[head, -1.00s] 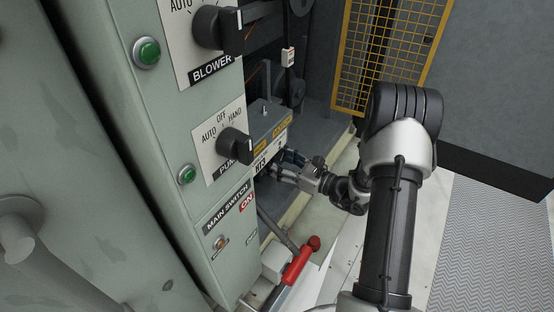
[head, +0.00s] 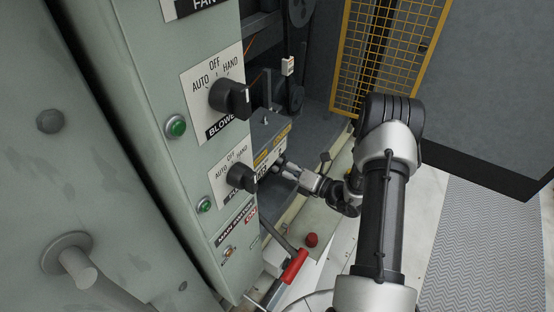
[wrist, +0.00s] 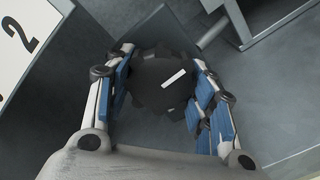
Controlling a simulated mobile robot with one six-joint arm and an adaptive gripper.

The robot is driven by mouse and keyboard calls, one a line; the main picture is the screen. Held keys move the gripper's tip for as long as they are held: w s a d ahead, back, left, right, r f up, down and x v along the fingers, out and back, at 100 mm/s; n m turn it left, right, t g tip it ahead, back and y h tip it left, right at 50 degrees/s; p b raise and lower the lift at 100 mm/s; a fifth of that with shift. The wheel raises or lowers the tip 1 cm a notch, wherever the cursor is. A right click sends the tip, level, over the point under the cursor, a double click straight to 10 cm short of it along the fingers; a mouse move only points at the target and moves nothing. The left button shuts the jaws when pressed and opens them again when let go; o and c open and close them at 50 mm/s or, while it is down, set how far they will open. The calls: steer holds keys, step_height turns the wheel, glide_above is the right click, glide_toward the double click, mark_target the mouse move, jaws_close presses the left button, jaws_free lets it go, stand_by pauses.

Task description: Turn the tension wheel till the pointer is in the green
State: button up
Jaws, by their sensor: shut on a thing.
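In the wrist view, a dark, round wheel with a scalloped rim and a white mark (wrist: 160,88) sits between the blue-padded fingers of my gripper (wrist: 163,95). The fingers are closed around its sides. In the head view my gripper (head: 283,166) reaches in beside the grey box with a yellow label (head: 272,145), behind the switch panel. The wheel is hidden there. I cannot see a pointer or a green zone in either view.
The green switch panel (head: 185,95) with black knobs stands close left of my arm. A red-handled lever (head: 294,266) and a red ball (head: 311,240) are below my gripper. A yellow mesh guard (head: 383,60) stands behind. The grey ribbed walkway (head: 470,235) at right is clear.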

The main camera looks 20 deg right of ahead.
steer(key=m+p, duration=0.2)
steer(key=m, duration=0.2)
steer(key=shift+r+m, duration=0.15)
steer(key=shift+m, duration=0.15)
steer(key=m+p, duration=0.1)
steer(key=m, duration=0.2)
steer(key=shift+m, duration=0.3)
steer(key=m+p, duration=0.1)
steer(key=m, duration=0.2)
steer(key=shift+m, duration=0.3)
steer(key=shift+m+p, duration=0.65)
steer(key=shift+m, duration=1.05)
steer(key=o, duration=1.1)
steer(key=shift+c, duration=0.2)
